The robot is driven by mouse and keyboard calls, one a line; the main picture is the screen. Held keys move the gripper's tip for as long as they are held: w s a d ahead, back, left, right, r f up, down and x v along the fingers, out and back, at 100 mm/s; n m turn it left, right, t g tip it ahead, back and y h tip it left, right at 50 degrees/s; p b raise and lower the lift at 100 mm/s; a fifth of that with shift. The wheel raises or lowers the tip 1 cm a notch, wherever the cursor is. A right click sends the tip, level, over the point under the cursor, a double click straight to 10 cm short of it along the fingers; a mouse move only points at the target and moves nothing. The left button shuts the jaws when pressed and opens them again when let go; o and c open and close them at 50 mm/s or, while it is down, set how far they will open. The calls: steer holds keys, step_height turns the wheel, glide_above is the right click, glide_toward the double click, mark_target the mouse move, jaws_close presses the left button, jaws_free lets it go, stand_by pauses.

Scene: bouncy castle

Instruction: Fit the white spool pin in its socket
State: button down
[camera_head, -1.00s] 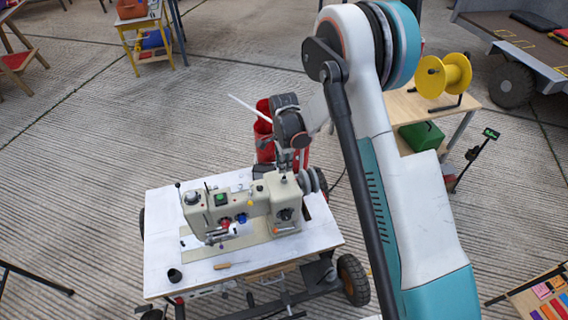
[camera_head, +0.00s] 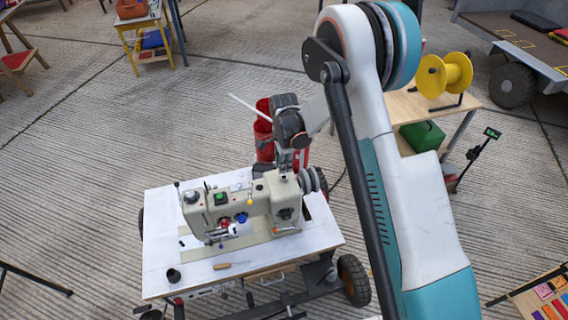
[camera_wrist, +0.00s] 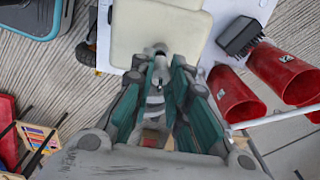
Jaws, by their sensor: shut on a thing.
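The cream sewing machine (camera_head: 234,205) stands on a white-topped table. Its cream top also shows in the wrist view (camera_wrist: 150,30). My gripper (camera_head: 284,170) points down at the top of the machine's right end, beside the grey handwheel discs. In the wrist view, my gripper (camera_wrist: 160,58) has its teal-sided fingers closed around a small pale piece (camera_wrist: 155,92), apparently the white spool pin. Most of the piece is hidden between the fingers. The fingertips are close to the machine's top edge. The socket cannot be made out, and I cannot tell whether the pin touches it.
Red containers (camera_wrist: 284,72) stand close beside the gripper, with a dark brush-like block (camera_wrist: 240,36) nearby. A small black cup (camera_head: 173,275) and an awl-like tool (camera_head: 230,265) lie on the table (camera_head: 165,240). A yellow spool (camera_head: 444,75) stands on a bench behind my arm.

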steer(key=shift+f+b, duration=1)
steer(key=shift+b, duration=0.2)
stand_by(1.2)
steer(key=c, duration=1.5)
jaws_free()
steer(key=shift+o, duration=0.2)
step_height(320, 180, up, 12)
steer(key=shift+r, duration=0.1)
